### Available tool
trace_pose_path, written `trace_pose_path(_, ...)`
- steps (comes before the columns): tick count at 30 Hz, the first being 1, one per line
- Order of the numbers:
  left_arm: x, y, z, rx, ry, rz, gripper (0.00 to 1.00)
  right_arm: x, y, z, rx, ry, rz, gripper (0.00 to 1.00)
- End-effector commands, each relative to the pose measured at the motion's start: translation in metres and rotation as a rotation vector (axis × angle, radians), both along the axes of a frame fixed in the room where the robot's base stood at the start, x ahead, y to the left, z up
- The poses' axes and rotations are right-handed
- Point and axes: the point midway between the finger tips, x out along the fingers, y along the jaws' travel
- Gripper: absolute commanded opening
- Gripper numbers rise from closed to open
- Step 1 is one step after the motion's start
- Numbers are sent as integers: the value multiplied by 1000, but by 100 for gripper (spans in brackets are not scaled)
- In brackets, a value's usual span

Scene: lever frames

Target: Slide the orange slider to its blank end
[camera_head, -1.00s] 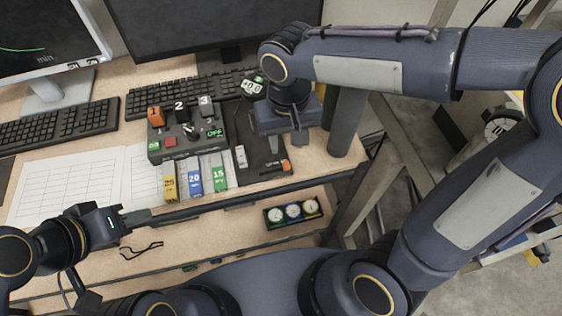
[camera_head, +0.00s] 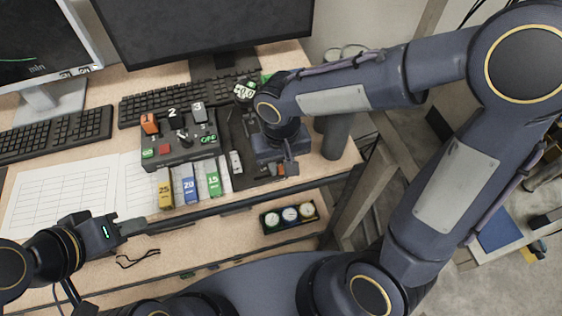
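The orange slider (camera_head: 281,169) is a small orange piece at the near right end of a dark slider panel (camera_head: 240,135). My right gripper (camera_head: 290,166) points down over that end of the panel, with its fingers right beside the orange piece. I cannot tell whether they touch it or how wide they stand. The gripper and wrist hide much of the panel and any end marking there. A grey handle (camera_head: 236,162) sits on the panel's left side. My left gripper (camera_head: 131,227) is near the desk's front edge at left, away from the panel; its finger gap cannot be made out.
Left of the panel stands a control box (camera_head: 180,152) with numbered levers and buttons. Yellow, blue and green labelled blocks (camera_head: 190,187) lie before it. Keyboards, monitors and paper sheets (camera_head: 60,195) fill the back and left.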

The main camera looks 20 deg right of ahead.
Motion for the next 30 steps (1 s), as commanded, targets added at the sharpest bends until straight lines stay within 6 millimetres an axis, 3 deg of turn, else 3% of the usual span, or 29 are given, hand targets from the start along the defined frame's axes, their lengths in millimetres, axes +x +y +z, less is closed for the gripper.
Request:
trace_pose_path(1,0,0,0,0,0,0,36,0,0,0,0,0,0,17)
trace_pose_path(5,0,0,0,0,0,0,36,0,0,0,0,0,0,0)
trace_pose_path(14,0,0,-2,0,0,0,36,0,3,0,0,-1,2,0)
trace_pose_path(22,0,0,-17,0,0,0,36,-1,50,-1,1,-2,5,0)
trace_pose_path(30,0,0,-17,0,0,0,36,-2,60,1,4,-2,1,0)
